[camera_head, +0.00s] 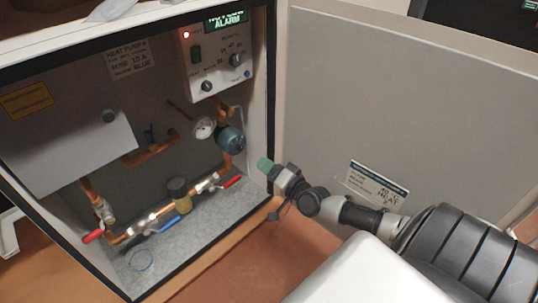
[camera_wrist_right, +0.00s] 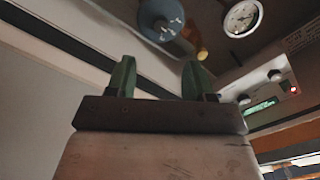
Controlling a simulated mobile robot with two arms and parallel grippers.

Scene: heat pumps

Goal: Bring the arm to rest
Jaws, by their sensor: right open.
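My right gripper (camera_head: 266,165) is in front of the right edge of the open heat pump cabinet (camera_head: 272,95), its green fingertips toward the opening. In the right wrist view its two green fingers (camera_wrist_right: 155,80) stand apart with nothing between them. The right arm comes in from the lower right of the head view. A blue round pump (camera_head: 231,139) and a pressure gauge (camera_head: 204,127) are inside the cabinet, beyond the fingertips. The gauge also shows at the top of the right wrist view (camera_wrist_right: 242,18). My left gripper is in neither view.
A control box (camera_head: 214,62) with a red light reads ALARM. Copper pipes carry red-handled (camera_head: 231,183) and blue-handled (camera_head: 172,223) valves above the cabinet floor. The open cabinet door (camera_head: 350,100), with a label (camera_head: 378,186), stands behind my right arm. A grey inner panel (camera_head: 60,125) is at left.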

